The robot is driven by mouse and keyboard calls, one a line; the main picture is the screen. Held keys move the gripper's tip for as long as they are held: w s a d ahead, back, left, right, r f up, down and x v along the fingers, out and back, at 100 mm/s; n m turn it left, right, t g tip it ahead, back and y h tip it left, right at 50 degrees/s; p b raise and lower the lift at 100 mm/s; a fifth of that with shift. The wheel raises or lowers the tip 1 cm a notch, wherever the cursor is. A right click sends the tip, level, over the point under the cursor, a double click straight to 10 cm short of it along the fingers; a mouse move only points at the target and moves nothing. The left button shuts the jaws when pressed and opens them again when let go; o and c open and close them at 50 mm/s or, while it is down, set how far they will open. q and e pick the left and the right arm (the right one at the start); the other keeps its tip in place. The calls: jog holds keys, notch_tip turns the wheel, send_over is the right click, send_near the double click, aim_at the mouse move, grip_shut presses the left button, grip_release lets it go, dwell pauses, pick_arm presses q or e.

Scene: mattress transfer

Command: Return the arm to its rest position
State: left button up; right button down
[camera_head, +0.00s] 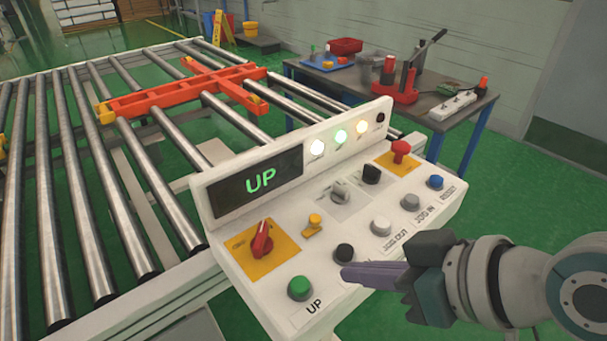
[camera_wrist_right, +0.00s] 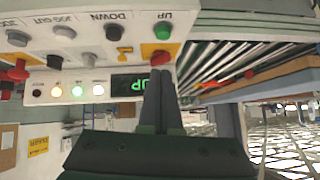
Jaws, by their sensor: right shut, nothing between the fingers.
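My right gripper (camera_head: 348,272) is shut and empty. In the head view its arm comes in from the right, and its fingertips are over the front edge of the control panel (camera_head: 330,215), near a black button (camera_head: 344,252) and to the right of the green UP button (camera_head: 299,287). I cannot tell whether the tips touch the panel. The panel's display (camera_head: 257,182) reads UP in green. In the right wrist view the shut fingers (camera_wrist_right: 160,85) point at the panel, which looks upside down there. My left gripper is not in view.
A roller conveyor (camera_head: 70,190) with an orange-red frame (camera_head: 180,90) lies left of and behind the panel. A workbench (camera_head: 330,82) with tools and a power strip stands behind it. Green floor (camera_head: 545,190) is open at the right.

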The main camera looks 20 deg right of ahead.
jog(key=s+d+r+m+g+h+p, duration=0.1)
jog(key=s+d+r+g+h, duration=0.1)
jog(key=s+r, duration=0.35)
jog(key=s+d+r+m+g+h+p, duration=0.1)
jog(key=s+r+g+h+p, duration=0.15)
jog(key=s, duration=0.55)
notch_tip(320, 180, up, 27)
jog(key=p, duration=2.7)
jog(key=shift+n, duration=0.3)
jog(key=shift+y, duration=0.25)
jog(key=shift+s, duration=0.1)
